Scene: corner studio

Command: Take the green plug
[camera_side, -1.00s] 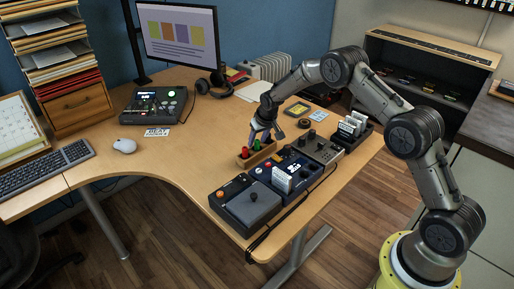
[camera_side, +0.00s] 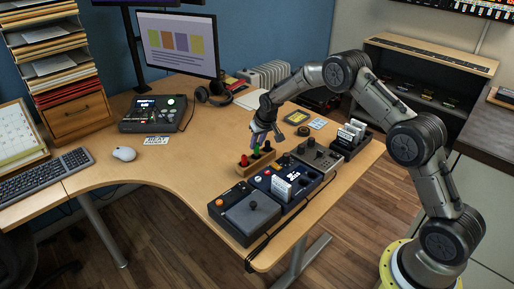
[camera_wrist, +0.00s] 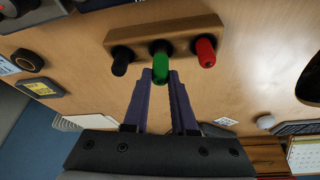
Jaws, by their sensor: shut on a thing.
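The green plug (camera_wrist: 160,66) is between my two fingertips (camera_wrist: 160,82) in the wrist view, and my gripper is shut on it. A dark socket shows just behind its top end, and it looks raised against the other plugs; whether it is clear of the socket I cannot tell. The wooden holder (camera_wrist: 190,30) also bears a black plug (camera_wrist: 121,62) on the left and a red plug (camera_wrist: 206,54) on the right. In the side view my gripper (camera_side: 261,143) is above the holder (camera_side: 252,166), with the green plug (camera_side: 256,150) small beneath it and the red plug (camera_side: 244,160) to its left.
A grey knob box (camera_side: 320,157) is to the right. The desk left of the holder is clear up to the mouse (camera_side: 124,153).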

